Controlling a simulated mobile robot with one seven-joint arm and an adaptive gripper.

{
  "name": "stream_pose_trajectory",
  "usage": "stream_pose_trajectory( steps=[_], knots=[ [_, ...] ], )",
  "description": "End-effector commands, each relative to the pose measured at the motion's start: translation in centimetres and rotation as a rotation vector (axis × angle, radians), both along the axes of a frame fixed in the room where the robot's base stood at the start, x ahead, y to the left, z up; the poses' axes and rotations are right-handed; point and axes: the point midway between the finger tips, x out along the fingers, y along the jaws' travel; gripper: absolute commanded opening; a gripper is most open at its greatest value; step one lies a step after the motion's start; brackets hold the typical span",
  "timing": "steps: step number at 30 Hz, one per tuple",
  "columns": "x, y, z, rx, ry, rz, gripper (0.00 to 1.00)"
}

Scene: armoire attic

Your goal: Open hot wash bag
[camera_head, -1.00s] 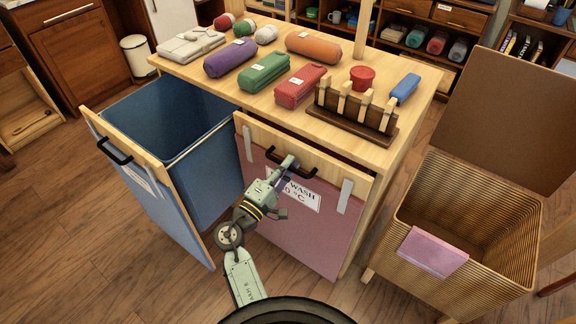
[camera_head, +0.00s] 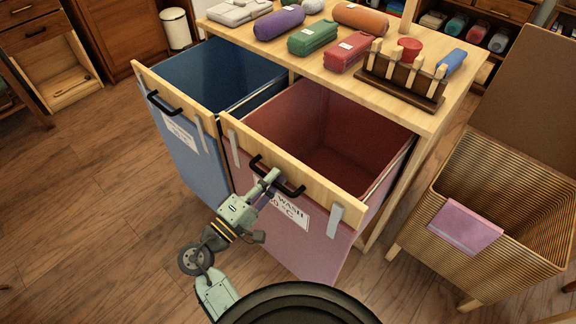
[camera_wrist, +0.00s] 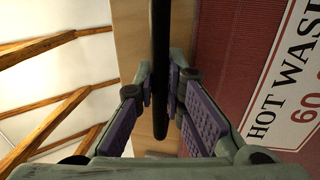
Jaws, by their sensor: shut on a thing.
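The hot wash bag (camera_head: 320,150) is a dark red laundry bag with a wooden front rail, pulled out of the wooden unit, its inside visible and looking empty. Its pink front bears a "HOT WASH" label (camera_head: 288,210), which also shows in the wrist view (camera_wrist: 290,85). A black handle (camera_head: 291,189) sits on the rail. The fingers hide part of the handle.
A blue bag (camera_head: 185,140) stands pulled out on the left. Rolled textiles and a wooden rack (camera_head: 400,85) lie on the unit's top. An open wicker hamper (camera_head: 520,190) with a pink cloth (camera_head: 465,227) stands at right. Wood floor (camera_head: 110,220) is clear at left.

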Motion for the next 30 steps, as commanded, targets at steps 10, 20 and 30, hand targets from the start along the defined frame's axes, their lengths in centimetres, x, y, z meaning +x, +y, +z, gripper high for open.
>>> stream_pose_trajectory(
  steps=[10, 20, 30],
  knots=[
    [-2.3, 1.7, 0.0, 0.000, 0.000, 0.000, 0.00],
    [-2.3, 1.7, 0.0, 0.000, 0.000, 0.000, 0.00],
    [-2.3, 1.7, 0.0, 0.000, 0.000, 0.000, 0.32]
  ],
)
